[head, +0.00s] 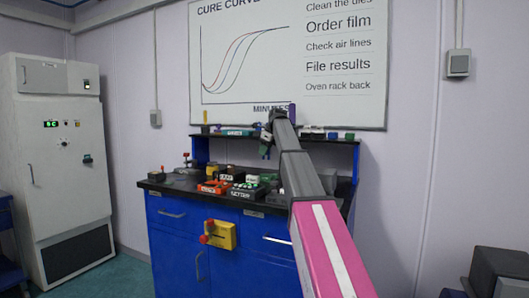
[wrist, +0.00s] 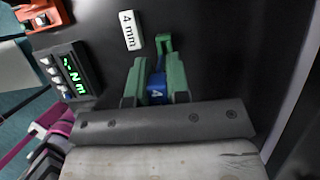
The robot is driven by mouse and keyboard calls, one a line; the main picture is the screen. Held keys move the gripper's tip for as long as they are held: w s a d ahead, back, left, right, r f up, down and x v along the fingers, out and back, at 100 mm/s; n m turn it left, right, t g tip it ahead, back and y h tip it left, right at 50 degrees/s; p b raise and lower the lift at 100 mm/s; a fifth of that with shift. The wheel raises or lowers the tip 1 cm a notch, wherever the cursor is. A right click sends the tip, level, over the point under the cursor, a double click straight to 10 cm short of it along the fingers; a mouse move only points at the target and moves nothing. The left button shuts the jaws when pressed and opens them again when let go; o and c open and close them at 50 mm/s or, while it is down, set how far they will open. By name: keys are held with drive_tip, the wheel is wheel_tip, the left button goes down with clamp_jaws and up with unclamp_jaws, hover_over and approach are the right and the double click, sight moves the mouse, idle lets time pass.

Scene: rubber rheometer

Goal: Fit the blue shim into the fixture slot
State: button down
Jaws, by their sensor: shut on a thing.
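My gripper (wrist: 156,78) has green fingers in the wrist view, and they are shut on the blue shim (wrist: 157,90). The shim carries a white mark like a 4. A green piece (wrist: 165,43) shows just beyond the fingers; I cannot tell whether it is part of the gripper or a separate thing. In the head view my gripper (head: 265,151) hangs above the back of the bench, under the shelf, and is too small to show the shim. I cannot make out the fixture slot for certain in either view.
A white "4 mm" label (wrist: 130,30) lies on the dark surface, left of the fingers. A green-lit display (wrist: 74,75) is further left. The bench (head: 160,186) bears an orange tray (head: 213,187) and several small items. A shelf stands behind.

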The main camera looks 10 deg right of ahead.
hover_over(262, 174)
drive_tip(key=d, duration=0.1)
drive_tip(key=shift+w+d+f, duration=0.1)
drive_tip(key=shift+f, duration=2.8)
drive_tip(key=shift+f, duration=1.5)
drive_tip(key=c, duration=1)
unclamp_jaws()
drive_tip(key=v, duration=1)
drive_tip(key=shift+d+r, duration=0.1)
drive_tip(key=shift+r, duration=0.25)
